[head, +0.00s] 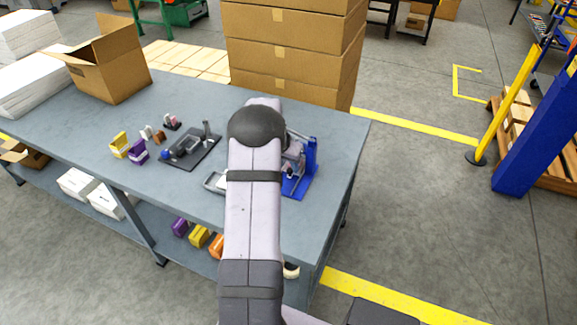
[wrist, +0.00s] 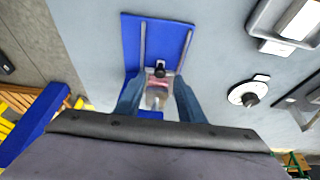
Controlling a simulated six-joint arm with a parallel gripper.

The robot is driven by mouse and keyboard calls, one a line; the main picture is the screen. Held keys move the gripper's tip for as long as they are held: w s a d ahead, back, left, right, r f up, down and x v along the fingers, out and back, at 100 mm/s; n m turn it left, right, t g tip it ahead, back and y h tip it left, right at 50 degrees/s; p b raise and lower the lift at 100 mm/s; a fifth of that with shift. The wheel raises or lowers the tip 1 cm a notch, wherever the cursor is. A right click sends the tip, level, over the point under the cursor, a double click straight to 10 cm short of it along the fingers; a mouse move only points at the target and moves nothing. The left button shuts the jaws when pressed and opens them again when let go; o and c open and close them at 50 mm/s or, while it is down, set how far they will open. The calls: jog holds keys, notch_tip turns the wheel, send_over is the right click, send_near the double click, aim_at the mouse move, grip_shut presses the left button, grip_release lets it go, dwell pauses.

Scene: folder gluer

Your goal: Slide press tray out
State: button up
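The blue press (head: 312,158) stands near the right end of the workbench, partly hidden behind my arm in the head view. In the wrist view its blue base plate (wrist: 133,42) carries two grey rails. A small part with a black knob (wrist: 160,72) sits between the rails; I cannot tell for certain whether it belongs to the press tray. A pale and pinkish part (wrist: 157,92) shows just below it. My gripper (wrist: 158,82) is over the press, its two bluish fingers apart on either side of these parts. Contact cannot be made out. The head view hides my gripper.
The grey workbench (head: 80,130) holds a dark fixture (head: 190,150), small yellow (head: 119,146) and purple (head: 138,151) boxes and an open carton (head: 105,70). A grey tray (head: 213,182) lies left of my arm. Stacked cartons (head: 290,45) stand behind. Front left benchtop is clear.

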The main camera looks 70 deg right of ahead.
jog(key=shift+p+x, duration=0.35)
jog(key=shift+x, duration=1.15)
grip_shut()
